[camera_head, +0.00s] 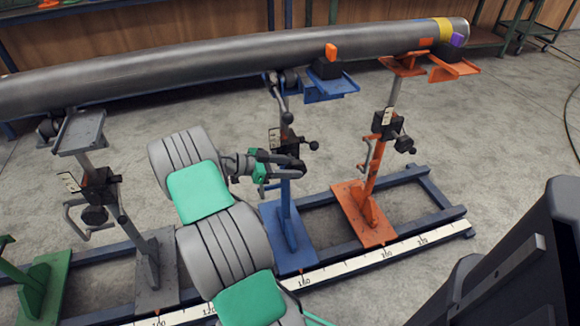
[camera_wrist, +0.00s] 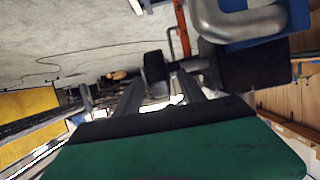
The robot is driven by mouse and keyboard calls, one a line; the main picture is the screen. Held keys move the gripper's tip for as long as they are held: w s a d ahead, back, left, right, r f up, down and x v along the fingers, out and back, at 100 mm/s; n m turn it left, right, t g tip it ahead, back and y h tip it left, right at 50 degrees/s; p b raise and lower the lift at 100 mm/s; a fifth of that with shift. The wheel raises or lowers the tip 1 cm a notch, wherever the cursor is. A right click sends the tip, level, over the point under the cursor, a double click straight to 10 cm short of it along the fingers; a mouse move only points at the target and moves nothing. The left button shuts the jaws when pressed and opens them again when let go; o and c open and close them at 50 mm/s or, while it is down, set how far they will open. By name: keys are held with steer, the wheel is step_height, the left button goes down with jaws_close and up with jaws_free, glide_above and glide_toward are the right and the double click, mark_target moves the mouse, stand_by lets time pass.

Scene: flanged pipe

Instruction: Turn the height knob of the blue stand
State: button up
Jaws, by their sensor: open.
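The blue stand (camera_head: 286,215) stands mid-frame in the head view, its base on a blue rail and its blue top plate (camera_head: 325,90) under the pipe. A black height block (camera_head: 284,138) sits on its post, with a black-ended handle (camera_head: 313,145) to the right. My gripper (camera_head: 299,165) is at the post just below this block, open. It partly hides the post, and I cannot tell whether it touches the knob. In the wrist view my two fingers (camera_wrist: 172,75) are spread, with a dark block (camera_wrist: 248,66) and blue part of the stand (camera_wrist: 268,38) close at the right.
A long grey pipe (camera_head: 180,75) rests across the stands. An orange stand (camera_head: 366,200) is to the right, a grey stand (camera_head: 150,265) to the left. A ruler strip (camera_head: 345,262) runs along the blue rail (camera_head: 455,212). Bare floor lies between.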

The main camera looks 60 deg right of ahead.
steer(key=p+v, duration=0.7)
steer(key=shift+w+a, duration=0.25)
steer(key=shift+r, duration=0.1)
